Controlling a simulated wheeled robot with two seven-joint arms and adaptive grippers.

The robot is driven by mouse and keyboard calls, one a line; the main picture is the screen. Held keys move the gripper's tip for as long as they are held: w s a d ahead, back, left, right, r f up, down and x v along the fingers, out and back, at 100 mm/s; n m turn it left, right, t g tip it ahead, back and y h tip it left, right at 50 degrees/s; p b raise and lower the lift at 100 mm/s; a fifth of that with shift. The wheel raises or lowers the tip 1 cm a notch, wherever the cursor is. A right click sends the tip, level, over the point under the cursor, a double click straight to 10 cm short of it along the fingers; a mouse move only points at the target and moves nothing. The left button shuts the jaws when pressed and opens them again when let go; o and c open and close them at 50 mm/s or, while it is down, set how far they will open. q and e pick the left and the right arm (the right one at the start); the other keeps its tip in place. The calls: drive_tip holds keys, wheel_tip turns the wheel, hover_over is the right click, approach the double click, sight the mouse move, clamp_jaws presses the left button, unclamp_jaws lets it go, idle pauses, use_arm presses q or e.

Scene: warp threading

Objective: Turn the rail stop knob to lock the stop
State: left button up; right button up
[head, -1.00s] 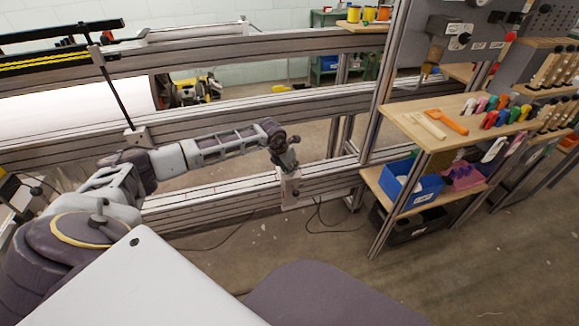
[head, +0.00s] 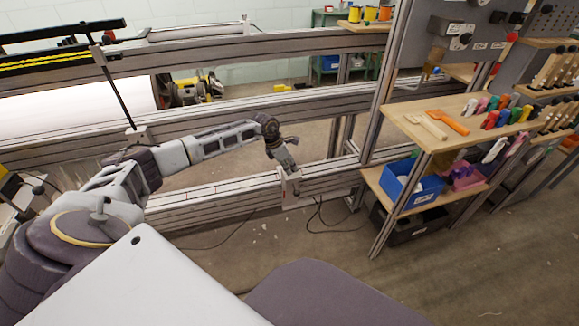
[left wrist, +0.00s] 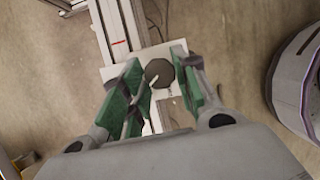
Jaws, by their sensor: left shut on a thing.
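The rail stop is a pale block (head: 291,197) on the lower front rail (head: 222,199), near the middle of the head view. In the left wrist view its white plate (left wrist: 112,73) carries a dark round knob (left wrist: 158,72) with a white pointer line. My left gripper (head: 290,172) reaches down to the stop from above. The head view hides the knob behind the gripper. My right gripper is out of view.
A wooden shelf (head: 400,115) with combs and colored-handled tools stands right of the stop. A blue bin (head: 412,185) sits on the shelf below. A cable (head: 330,225) hangs under the stop to the floor. A black post (head: 117,90) rises beside my left arm.

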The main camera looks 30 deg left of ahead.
use_arm(q)
drive_tip(key=shift+w+m+g+h+b, duration=0.1)
drive_tip(key=shift+m+g+h+b, duration=0.4)
drive_tip(key=shift+m, duration=1.1)
drive_tip(key=shift+a+m+g, duration=0.1)
drive_tip(key=shift+m+g, duration=0.2)
drive_tip(key=shift+m, duration=0.5)
drive_tip(key=shift+m+b, duration=0.45)
drive_tip(key=shift+m, duration=0.05)
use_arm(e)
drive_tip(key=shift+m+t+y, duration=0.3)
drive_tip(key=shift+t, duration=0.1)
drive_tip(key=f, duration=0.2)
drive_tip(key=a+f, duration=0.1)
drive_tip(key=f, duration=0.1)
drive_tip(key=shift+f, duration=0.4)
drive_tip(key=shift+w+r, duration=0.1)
use_arm(q)
drive_tip(key=o, duration=1)
drive_tip(key=shift+w, duration=0.1)
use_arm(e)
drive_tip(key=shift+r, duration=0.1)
use_arm(q)
drive_tip(key=shift+a+r, duration=0.1)
